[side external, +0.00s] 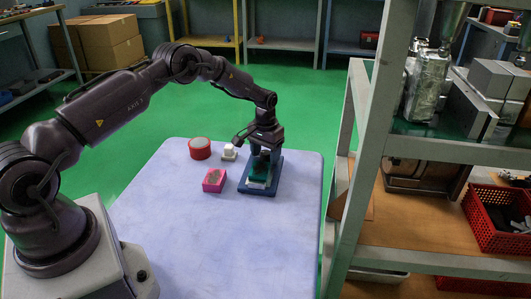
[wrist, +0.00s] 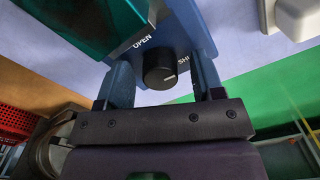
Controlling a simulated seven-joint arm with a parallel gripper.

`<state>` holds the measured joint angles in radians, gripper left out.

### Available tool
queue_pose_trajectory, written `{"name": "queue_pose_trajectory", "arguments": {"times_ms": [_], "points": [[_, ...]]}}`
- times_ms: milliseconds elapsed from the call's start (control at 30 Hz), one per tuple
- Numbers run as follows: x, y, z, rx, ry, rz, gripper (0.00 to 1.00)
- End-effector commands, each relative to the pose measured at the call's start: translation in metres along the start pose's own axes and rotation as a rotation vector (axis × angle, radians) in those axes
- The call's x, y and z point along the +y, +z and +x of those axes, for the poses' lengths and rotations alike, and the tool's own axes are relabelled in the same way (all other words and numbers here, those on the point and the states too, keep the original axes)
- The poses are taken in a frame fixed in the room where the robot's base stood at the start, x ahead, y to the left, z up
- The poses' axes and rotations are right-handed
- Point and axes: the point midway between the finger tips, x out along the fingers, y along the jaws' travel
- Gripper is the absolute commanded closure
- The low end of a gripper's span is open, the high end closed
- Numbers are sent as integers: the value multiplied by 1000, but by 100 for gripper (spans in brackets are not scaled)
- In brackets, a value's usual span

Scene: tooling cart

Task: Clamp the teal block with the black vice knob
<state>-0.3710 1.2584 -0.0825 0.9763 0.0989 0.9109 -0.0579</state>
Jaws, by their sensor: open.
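The blue vice (side external: 243,188) stands on the cart top, with the teal block (side external: 260,168) in it below my gripper (side external: 262,150). In the wrist view the teal block (wrist: 85,25) fills the upper left, beside the vice body (wrist: 190,25). The black knob (wrist: 160,66) shows there with a pale line on its face, near the printed words OPEN and SHUT, the latter partly cut off. My gripper (wrist: 163,85) is open, one finger on each side of the knob. I cannot tell whether the fingers touch it. The knob is hidden in the side view.
A pink box (side external: 214,181), a red tape roll (side external: 199,148) and a small white object (side external: 229,152) stand left of the vice. The front of the cart top (side external: 230,245) is clear. A metal shelf rack (side external: 365,165) rises close on the right.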

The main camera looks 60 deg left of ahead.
Motion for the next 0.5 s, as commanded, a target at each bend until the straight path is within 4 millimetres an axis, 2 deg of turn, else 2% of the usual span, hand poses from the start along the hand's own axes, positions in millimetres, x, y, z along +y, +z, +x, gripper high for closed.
{"name": "queue_pose_trajectory", "arguments": {"times_ms": [167,500], "points": [[0,-1,-14,2,0,0,39],[0,-1,-86,4,-1,0,39]]}}
